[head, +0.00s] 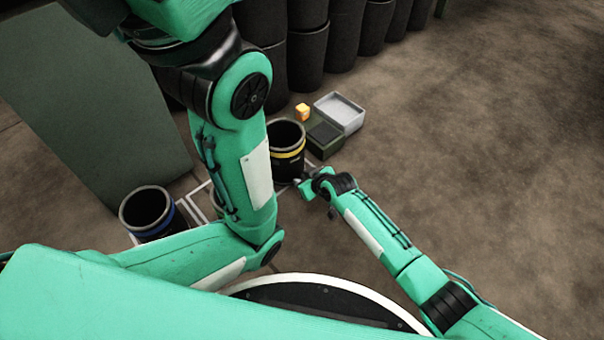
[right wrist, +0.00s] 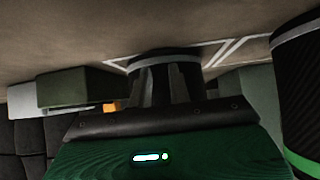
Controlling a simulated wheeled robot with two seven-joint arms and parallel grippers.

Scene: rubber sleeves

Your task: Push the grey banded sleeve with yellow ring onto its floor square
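The sleeve with the yellow ring (head: 289,154) stands upright on the floor right of my raised left arm in the head view. It is a black tub with a grey rim. My right gripper (head: 303,187) is low, close by its near right side; contact cannot be told. In the right wrist view, a dark round body with a pale grey band (right wrist: 165,60) stands directly beyond my gripper (right wrist: 172,90), likely this sleeve. The fingers are dark against it, so their opening is unclear. White floor lines (head: 201,189) show left of the sleeve, partly hidden by my arm. My left gripper is out of view.
A blue-ringed sleeve (head: 147,211) stands at left. A green-banded sleeve (right wrist: 298,85) shows at the right wrist view's right edge. Behind the yellow-ringed sleeve are a green box (head: 325,143), an orange cube (head: 302,112) and a grey tray (head: 341,111). Floor at right is clear.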

